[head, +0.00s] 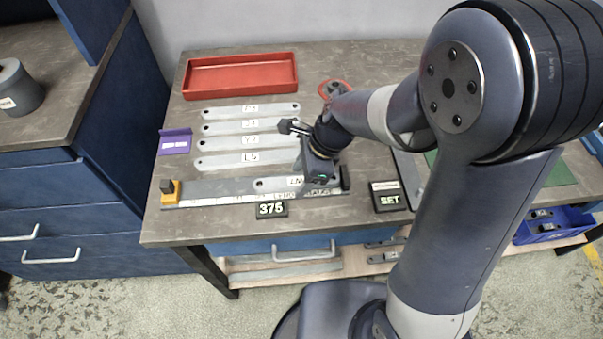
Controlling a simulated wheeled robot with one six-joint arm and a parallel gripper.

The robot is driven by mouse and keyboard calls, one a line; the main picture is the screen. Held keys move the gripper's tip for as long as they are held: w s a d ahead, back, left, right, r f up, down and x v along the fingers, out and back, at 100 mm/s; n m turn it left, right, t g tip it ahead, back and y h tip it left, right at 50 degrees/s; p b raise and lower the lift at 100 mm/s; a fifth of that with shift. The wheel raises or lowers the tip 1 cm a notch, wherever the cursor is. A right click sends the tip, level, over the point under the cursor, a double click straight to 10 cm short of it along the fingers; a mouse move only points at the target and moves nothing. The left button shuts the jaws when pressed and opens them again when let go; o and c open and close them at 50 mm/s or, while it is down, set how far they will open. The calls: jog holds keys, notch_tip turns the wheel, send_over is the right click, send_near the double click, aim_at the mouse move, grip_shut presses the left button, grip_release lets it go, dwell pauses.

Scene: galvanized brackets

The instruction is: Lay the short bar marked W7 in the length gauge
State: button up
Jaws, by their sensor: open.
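The length gauge (220,198) lies along the front of the bench, with an orange stop (171,196) at its left end and a dark block at its right end. A grey bar (270,184) with a partly hidden label lies at the gauge's right part. Several pale labelled bars lie in rows behind it; the nearest (222,162) seems to read L5. I cannot make out W7 on any label. My gripper (284,127) is open and appears empty, above the right part of the bar rows. My wrist hides some bar ends.
A red tray (240,88) stands at the back. A display (271,210) reads 375, and a SET plate (389,199) lies right of it. A purple holder (175,142) is at the left edge. A blue bin (552,223) and a lower shelf (300,268) hold more metal pieces.

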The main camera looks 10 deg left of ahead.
jog(key=v, duration=1)
jog(key=shift+d+r+p, duration=0.2)
jog(key=shift+r+p, duration=0.15)
jog(key=shift+p, duration=0.05)
jog(key=shift+f, duration=0.1)
jog(key=b+x, duration=0.1)
jog(key=x, duration=1)
notch_tip(320, 180, up, 3)
jog(key=shift+f+p, duration=0.1)
jog(key=shift+p, duration=0.9)
jog(key=shift+r+p, duration=0.3)
jog(key=shift+r, duration=0.05)
